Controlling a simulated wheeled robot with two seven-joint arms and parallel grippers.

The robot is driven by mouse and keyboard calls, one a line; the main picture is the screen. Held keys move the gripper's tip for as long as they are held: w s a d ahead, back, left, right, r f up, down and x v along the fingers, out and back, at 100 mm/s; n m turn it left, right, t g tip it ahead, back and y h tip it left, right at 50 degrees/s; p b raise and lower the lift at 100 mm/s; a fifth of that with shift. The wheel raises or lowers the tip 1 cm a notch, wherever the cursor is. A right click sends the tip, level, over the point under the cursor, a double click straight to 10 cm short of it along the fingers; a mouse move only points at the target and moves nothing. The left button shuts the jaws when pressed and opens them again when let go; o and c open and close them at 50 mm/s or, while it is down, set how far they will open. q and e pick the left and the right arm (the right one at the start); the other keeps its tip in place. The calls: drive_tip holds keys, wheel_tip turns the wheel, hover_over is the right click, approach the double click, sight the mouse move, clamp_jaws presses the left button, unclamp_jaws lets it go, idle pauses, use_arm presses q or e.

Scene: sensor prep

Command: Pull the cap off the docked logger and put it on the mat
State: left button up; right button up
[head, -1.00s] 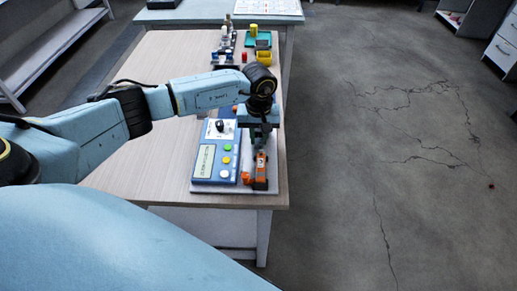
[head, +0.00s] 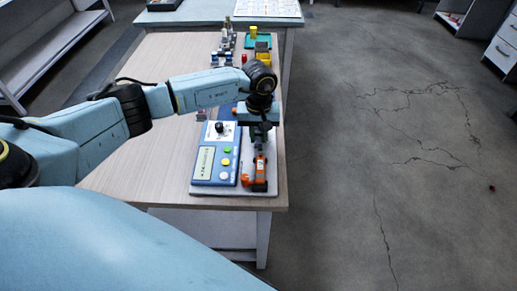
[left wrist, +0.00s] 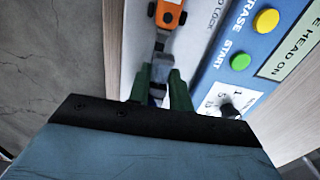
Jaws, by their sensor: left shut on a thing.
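My left gripper (head: 260,134) is over the front right part of the table, just behind an orange clamp-like piece (head: 259,172). In the left wrist view its dark green fingers (left wrist: 161,92) are shut on a small grey piece with some blue, which looks like the cap (left wrist: 161,78). The grey piece lies in line with the orange piece (left wrist: 168,14). I cannot tell whether it is still joined to the logger, whose body I cannot make out clearly. My right gripper is not in view. I cannot identify the mat with certainty.
A blue control box (head: 203,177) with a display, buttons and a black knob stands left of the orange piece. A teal tray (head: 249,43) and several small parts are at the table's back. The wooden table's (head: 150,130) left side is clear.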

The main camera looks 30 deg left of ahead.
sight(261, 139)
use_arm(q)
drive_tip(key=shift+d+r+p, duration=0.2)
drive_tip(key=shift+r+p, duration=0.35)
drive_tip(key=shift+r, duration=0.25)
drive_tip(key=shift+d+r+p, duration=0.2)
drive_tip(key=shift+r+p, duration=0.35)
drive_tip(key=shift+r, duration=0.25)
drive_tip(key=shift+r+p, duration=0.45)
drive_tip(key=shift+r, duration=0.2)
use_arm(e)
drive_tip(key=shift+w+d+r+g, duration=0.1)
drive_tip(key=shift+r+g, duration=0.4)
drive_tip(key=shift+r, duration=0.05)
